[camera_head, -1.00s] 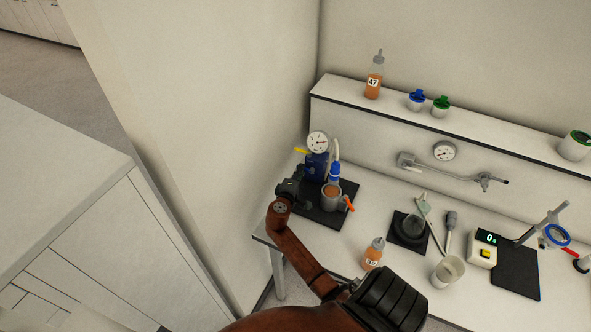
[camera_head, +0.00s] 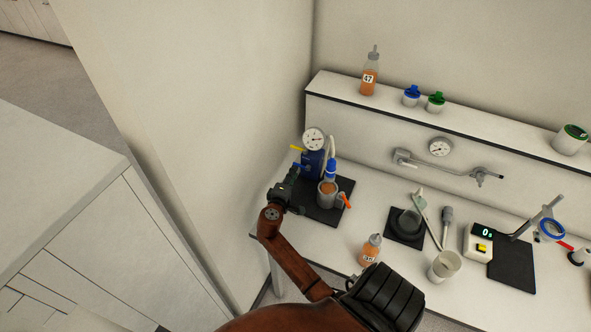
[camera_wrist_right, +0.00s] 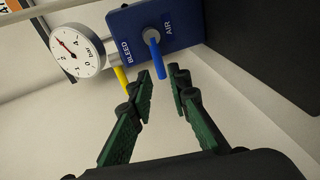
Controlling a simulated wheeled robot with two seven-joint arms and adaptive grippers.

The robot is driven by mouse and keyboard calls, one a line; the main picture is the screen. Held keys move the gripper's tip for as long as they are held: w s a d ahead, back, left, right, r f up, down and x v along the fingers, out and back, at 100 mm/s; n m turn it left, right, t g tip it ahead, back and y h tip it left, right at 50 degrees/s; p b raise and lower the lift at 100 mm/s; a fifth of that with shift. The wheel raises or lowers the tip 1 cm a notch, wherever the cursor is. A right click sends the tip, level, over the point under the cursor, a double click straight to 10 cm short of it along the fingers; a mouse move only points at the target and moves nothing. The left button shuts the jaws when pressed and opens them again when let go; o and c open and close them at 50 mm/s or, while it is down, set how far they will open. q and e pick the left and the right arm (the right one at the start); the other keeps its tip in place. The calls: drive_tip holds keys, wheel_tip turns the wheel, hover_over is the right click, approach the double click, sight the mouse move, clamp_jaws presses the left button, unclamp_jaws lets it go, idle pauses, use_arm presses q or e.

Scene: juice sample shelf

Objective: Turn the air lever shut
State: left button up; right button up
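The air lever (camera_wrist_right: 157,60) is a blue handle on a grey hub beside the word AIR, on the face of a blue unit (camera_wrist_right: 126,32). In the wrist view the lever points down toward the gap between my fingertips. My right gripper (camera_wrist_right: 160,79) is open, with its green-padded fingers on either side of the lever's lower end; I cannot tell whether they touch it. In the head view my right gripper (camera_head: 292,178) is at the left of the blue unit (camera_head: 313,163). My left gripper is not in view.
A yellow lever (camera_wrist_right: 121,79) is close by at BLEED, below a round gauge (camera_wrist_right: 77,50). A numbered bottle (camera_head: 370,251) stands near the table's front.

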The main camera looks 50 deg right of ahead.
drive_tip(key=v, duration=0.8)
